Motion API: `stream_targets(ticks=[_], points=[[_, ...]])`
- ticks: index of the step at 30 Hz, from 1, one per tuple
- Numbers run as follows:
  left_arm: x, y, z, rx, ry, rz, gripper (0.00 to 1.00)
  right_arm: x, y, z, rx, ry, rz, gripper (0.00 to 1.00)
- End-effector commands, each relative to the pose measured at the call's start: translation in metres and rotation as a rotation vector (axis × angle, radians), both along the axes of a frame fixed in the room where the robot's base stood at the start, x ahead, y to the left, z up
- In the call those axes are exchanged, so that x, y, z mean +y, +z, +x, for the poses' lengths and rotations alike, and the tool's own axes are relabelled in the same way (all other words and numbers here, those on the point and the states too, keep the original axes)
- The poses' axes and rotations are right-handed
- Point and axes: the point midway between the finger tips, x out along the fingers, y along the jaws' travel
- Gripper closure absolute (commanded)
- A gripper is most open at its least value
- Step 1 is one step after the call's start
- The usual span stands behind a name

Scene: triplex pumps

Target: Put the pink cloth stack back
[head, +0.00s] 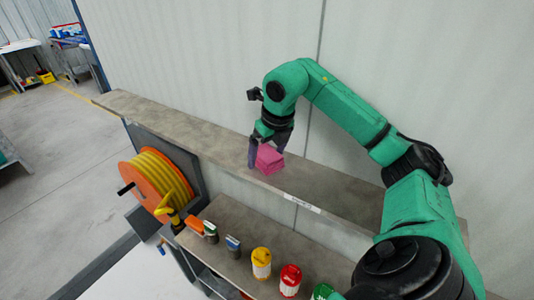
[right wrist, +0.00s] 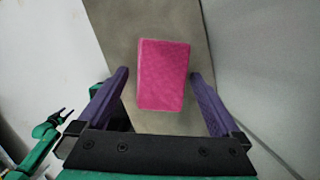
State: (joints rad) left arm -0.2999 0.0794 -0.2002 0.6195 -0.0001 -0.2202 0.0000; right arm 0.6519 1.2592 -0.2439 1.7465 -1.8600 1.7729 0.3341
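The pink cloth stack (head: 270,159) rests on the long narrow upper shelf (head: 330,188) against the wall. It also shows in the right wrist view (right wrist: 163,75), lying between the purple fingers. My right gripper (head: 264,150) is open, with one finger on each side of the stack. In the right wrist view (right wrist: 160,76) a narrow gap shows at the left finger. The right finger is very close to the stack, and I cannot tell whether it touches. My left gripper (right wrist: 66,115) is small at the left edge of the right wrist view, its fingers apart and empty, away from the shelf.
A lower shelf (head: 232,216) holds several small items, including a yellow-and-white container (head: 261,262) and a red container (head: 290,279). An orange hose reel (head: 158,182) stands at the left. The wall (head: 210,60) rises behind the upper shelf. The upper shelf is clear left of the stack.

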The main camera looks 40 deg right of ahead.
Motion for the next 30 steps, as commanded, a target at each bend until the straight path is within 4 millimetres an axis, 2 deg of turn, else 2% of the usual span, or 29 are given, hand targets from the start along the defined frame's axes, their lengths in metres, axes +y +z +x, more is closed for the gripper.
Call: stream_targets(ticks=[5, 8, 18, 21, 25, 30], points=[[0.0, 0.002, 0.0, 0.001, 0.0, 0.0, 0.39, 0.0, 0.006, 0.0, -0.002, 0.0, 0.001, 0.0], [0.0, 0.003, -0.001, 0.001, -0.001, 0.0, 0.39, 0.0, 0.019, -0.003, -0.005, 0.0, 0.0, 0.0], [0.001, 0.015, -0.001, 0.001, -0.001, 0.001, 0.39, 0.003, 0.094, -0.024, -0.006, 0.0, 0.002, 0.0], [0.001, 0.027, 0.0, 0.001, -0.001, 0.001, 0.39, 0.003, 0.113, -0.029, -0.003, 0.0, -0.001, 0.0], [0.001, 0.03, 0.0, 0.0, 0.0, 0.001, 0.39, 0.003, 0.119, -0.032, -0.001, 0.0, -0.001, 0.0], [0.001, 0.029, 0.0, 0.0, 0.0, 0.001, 0.39, 0.003, 0.118, -0.032, 0.0, 0.0, 0.0, 0.0]])
